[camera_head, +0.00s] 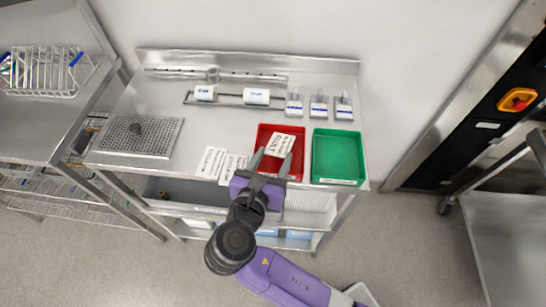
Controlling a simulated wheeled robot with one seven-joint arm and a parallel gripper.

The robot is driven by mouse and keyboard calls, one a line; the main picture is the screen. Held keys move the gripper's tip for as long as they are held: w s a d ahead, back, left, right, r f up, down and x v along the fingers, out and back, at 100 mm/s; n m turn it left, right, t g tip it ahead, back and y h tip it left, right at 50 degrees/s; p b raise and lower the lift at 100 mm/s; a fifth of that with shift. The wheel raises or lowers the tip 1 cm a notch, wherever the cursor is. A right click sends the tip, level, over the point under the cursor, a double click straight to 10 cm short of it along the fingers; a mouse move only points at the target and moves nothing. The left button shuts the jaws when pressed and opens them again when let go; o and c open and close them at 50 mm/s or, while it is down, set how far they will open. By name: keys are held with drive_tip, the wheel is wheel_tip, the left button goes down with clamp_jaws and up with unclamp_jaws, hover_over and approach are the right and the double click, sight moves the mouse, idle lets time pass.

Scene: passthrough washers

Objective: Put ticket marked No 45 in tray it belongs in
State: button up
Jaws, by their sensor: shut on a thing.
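My gripper (275,152) reaches over the front of the steel table, its fingers above the red tray (263,134). It is shut on a white ticket (281,145), which shows at the fingertips over the red tray. The ticket's dark print is too small to read, so I cannot tell its number. Whether the ticket touches the tray floor is unclear. The green tray (338,156) stands just right of the red one and looks empty. A white label (337,181) is on its front edge. The red tray's front is partly hidden by my gripper.
Two more printed white papers, one on the left (211,162) and one nearer (232,167), lie left of the red tray. Several small white-labelled blocks (319,106) stand behind the trays. A rack with white rolls (256,96) and a perforated plate (140,136) are farther left.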

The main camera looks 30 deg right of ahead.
drive_tip(key=o, duration=1.4)
drive_tip(key=v, duration=0.7)
drive_tip(key=shift+s+a+r, duration=0.1)
drive_tip(key=shift+s+a, duration=0.15)
drive_tip(key=shift+a, duration=0.05)
